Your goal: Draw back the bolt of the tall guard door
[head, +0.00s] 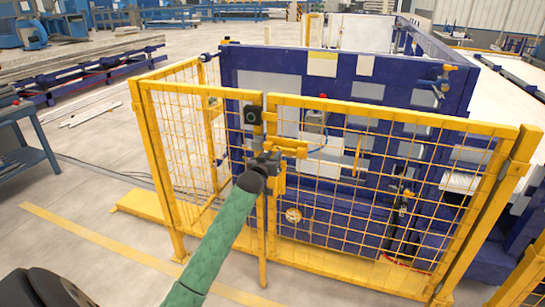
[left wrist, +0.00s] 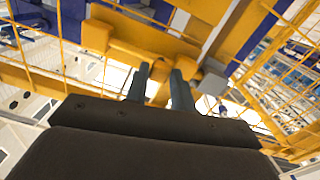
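The tall guard door (head: 390,190) is a yellow frame with wire mesh and stands upright beside a mesh panel (head: 190,150). The yellow bolt (head: 288,147) sits across the seam between them, near the top; its yellow housing also shows in the left wrist view (left wrist: 140,45). My left gripper (head: 268,158) is at the bolt, at the end of a green-sleeved arm. In the left wrist view its two dark fingers (left wrist: 160,82) are apart, with a bright gap between them, close under the yellow parts. Whether they touch the bolt is unclear. My right gripper is not in view.
A dark box with a round green-edged face (head: 252,115) is fixed just above the bolt. A blue machine (head: 340,80) stands behind the mesh. A blue bench (head: 22,150) stands at the left. The floor in front of the fence at left is clear.

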